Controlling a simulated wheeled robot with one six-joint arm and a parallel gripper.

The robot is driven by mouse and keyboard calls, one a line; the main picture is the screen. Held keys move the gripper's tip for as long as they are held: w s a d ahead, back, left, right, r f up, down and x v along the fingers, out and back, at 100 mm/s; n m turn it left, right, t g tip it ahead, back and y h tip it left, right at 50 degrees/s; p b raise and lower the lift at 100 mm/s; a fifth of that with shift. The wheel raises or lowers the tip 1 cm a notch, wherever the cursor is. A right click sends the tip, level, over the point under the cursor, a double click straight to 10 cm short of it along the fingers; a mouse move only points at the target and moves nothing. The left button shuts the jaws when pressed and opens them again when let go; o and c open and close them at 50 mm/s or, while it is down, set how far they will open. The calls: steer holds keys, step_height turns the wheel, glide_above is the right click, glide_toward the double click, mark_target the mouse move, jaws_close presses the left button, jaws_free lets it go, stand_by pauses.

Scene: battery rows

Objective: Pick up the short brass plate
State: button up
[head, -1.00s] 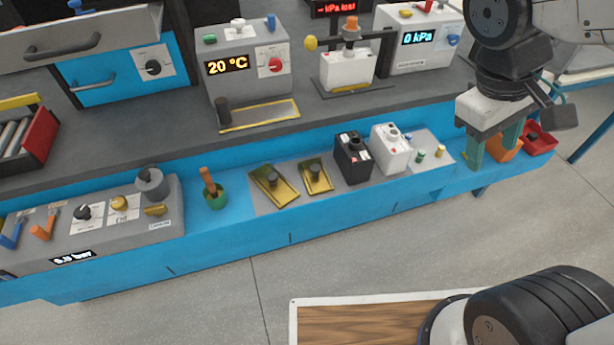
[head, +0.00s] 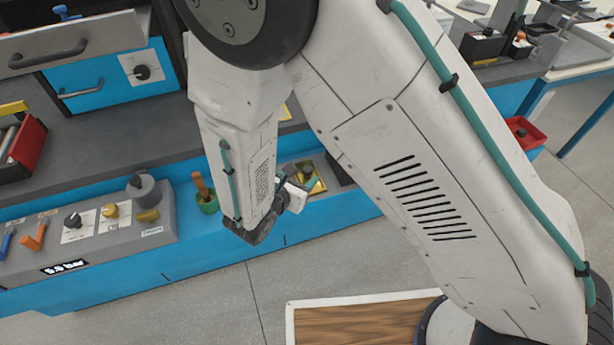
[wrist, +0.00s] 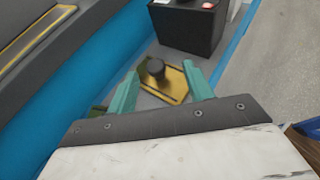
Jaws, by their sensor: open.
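The short brass plate (head: 318,187) lies on the grey strip of the blue bench ledge, partly hidden by my arm in the head view. In the wrist view the same brass plate (wrist: 175,90) carries a dark round knob (wrist: 156,68) and appears between my fingertips. My gripper (wrist: 161,86) is open, its two teal fingers apart on either side of the knob in the picture. I cannot tell whether they touch the plate.
A black battery block (wrist: 188,28) stands just beyond the plate. A green cup with an orange handle (head: 207,200) is left of my forearm. A grey control box (head: 100,232) sits farther left, and a red bin (head: 525,133) stands at right. The longer brass plate is hidden in the head view.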

mark_target(306, 171)
steer(key=shift+s+a+f+n+t, duration=0.25)
steer(key=shift+a+f+n, duration=0.25)
steer(key=shift+f, duration=0.25)
steer(key=shift+w+a+f+y, duration=0.1)
steer(key=shift+w+f+y, duration=0.05)
steer(key=shift+f+y, duration=0.15)
steer(key=x, duration=0.7)
steer(key=shift+w+d+r, duration=0.2)
steer(key=shift+w+r, duration=0.05)
jaws_close()
steer(key=shift+r, duration=0.1)
